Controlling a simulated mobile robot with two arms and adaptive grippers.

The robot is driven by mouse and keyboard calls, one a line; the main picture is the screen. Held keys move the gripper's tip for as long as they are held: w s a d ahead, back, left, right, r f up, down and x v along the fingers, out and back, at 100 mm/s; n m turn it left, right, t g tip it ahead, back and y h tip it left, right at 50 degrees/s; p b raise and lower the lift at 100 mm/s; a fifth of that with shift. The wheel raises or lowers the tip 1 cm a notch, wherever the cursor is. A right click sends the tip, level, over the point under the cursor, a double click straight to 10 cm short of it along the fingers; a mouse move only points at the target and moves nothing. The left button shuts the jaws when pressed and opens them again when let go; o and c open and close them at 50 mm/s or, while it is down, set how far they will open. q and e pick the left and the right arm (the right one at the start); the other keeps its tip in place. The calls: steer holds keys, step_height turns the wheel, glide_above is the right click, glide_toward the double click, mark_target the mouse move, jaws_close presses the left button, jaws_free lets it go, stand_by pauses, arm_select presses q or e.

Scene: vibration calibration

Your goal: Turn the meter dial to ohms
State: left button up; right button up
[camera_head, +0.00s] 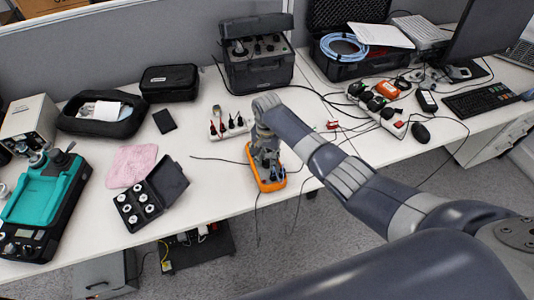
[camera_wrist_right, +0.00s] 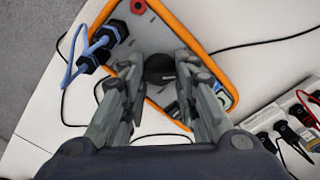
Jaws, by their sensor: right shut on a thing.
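The meter (camera_head: 273,185), grey-faced with an orange rim, lies on the white table near its front edge. Its orange rim also shows in the right wrist view (camera_wrist_right: 222,62). The black round dial (camera_wrist_right: 158,67) is on its face, between the fingers of my right gripper (camera_wrist_right: 158,74). The right gripper (camera_head: 265,160) points down over the meter and is shut on the dial. The dial's marks and pointer cannot be read. Blue-and-black plugs (camera_wrist_right: 95,55) sit in the meter at one end. My left gripper is not in view.
A power strip (camera_head: 230,127) with plugs stands just behind the meter. Cables run across the table around it. An open black case with white weights (camera_head: 137,206) and a pink cloth (camera_head: 131,164) lie to the left. A black instrument case (camera_head: 257,70) stands behind.

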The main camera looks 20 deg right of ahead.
mark_target(267, 160)
steer(key=shift+m+p, duration=0.45)
steer(key=shift+m, duration=0.35)
steer(key=o, duration=1.1)
steer(key=shift+r, duration=0.1)
step_height(267, 160, up, 12)
steer(key=shift+f, duration=0.1)
